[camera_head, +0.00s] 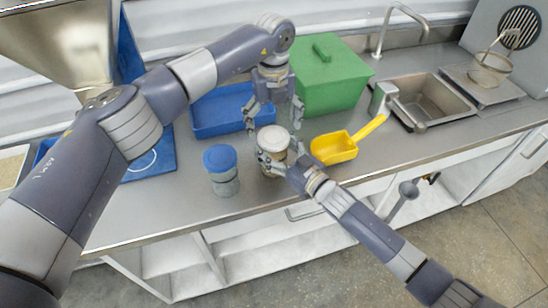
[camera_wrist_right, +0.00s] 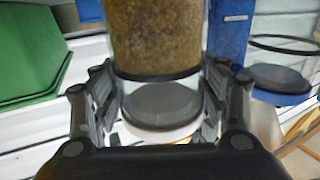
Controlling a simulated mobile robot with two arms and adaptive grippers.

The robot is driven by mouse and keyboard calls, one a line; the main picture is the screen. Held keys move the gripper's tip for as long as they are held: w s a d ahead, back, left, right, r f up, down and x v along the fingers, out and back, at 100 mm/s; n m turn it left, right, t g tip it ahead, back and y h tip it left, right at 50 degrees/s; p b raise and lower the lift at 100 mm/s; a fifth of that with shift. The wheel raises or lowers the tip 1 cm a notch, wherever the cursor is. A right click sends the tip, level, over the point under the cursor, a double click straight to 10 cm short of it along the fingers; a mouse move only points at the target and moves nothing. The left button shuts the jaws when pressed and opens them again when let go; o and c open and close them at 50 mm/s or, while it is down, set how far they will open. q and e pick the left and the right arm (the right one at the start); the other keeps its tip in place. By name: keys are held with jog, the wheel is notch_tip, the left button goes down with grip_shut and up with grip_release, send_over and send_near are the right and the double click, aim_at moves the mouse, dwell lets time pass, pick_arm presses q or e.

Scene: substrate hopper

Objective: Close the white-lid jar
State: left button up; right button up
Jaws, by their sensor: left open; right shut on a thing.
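The white-lid jar (camera_head: 272,138) stands upright on the grey counter, left of the yellow scoop. Its white lid sits on top; I cannot tell if it is tight. My right gripper (camera_head: 275,160) is shut around the jar's body from the front right. In the right wrist view, the jar (camera_wrist_right: 155,40) holds brown grainy substrate and looks upside down, with a finger of my right gripper (camera_wrist_right: 160,95) on each side. My left gripper (camera_head: 272,124) points down over the lid, its fingers spread open on either side. Whether they touch the lid is unclear.
A blue-lid jar (camera_head: 222,170) stands close on the left. A blue tray (camera_head: 218,116) and a green lidded box (camera_head: 325,75) are behind. A yellow scoop (camera_head: 335,148) lies at the right, before the sink (camera_head: 430,102). The counter's front edge is near.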

aim_at(273, 136)
pick_arm(q)
jog(key=shift+f, duration=1.7)
jog(key=c, duration=1.1)
jog(key=m, duration=0.4)
